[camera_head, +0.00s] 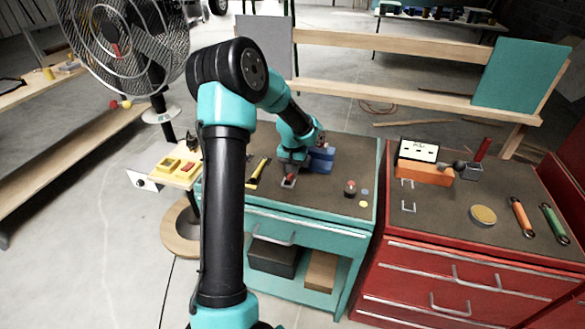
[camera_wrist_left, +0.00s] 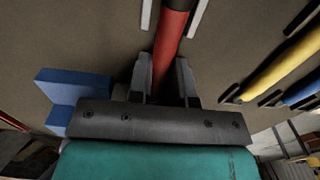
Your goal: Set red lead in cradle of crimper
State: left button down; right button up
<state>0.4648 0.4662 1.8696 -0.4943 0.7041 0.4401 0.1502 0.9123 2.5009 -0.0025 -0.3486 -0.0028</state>
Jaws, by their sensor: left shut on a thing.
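My left gripper (camera_head: 289,176) is low over the teal cart's top in the head view. In the left wrist view its two fingers (camera_wrist_left: 162,82) are closed on either side of the red lead (camera_wrist_left: 172,38), which has a dark end at the top. The lead lies between two pale strips (camera_wrist_left: 196,18) of a holder. In the head view, only a small red bit of it shows beside a pale bracket. A blue block (camera_head: 322,157) stands just right of the gripper; I cannot tell whether it is part of the crimper. My right gripper is not in view.
A yellow lead (camera_wrist_left: 282,66) and a blue lead (camera_wrist_left: 304,92) lie nearby in dark clips. A red-topped dark knob (camera_head: 350,187) stands toward the cart's right edge. The red cabinet (camera_head: 440,262) to the right carries an orange box (camera_head: 424,174) and tools.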

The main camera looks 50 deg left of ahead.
pick_arm(q)
jog(key=shift+f, duration=0.1)
jog(key=c, duration=1)
grip_release()
jog(key=shift+o, duration=0.2)
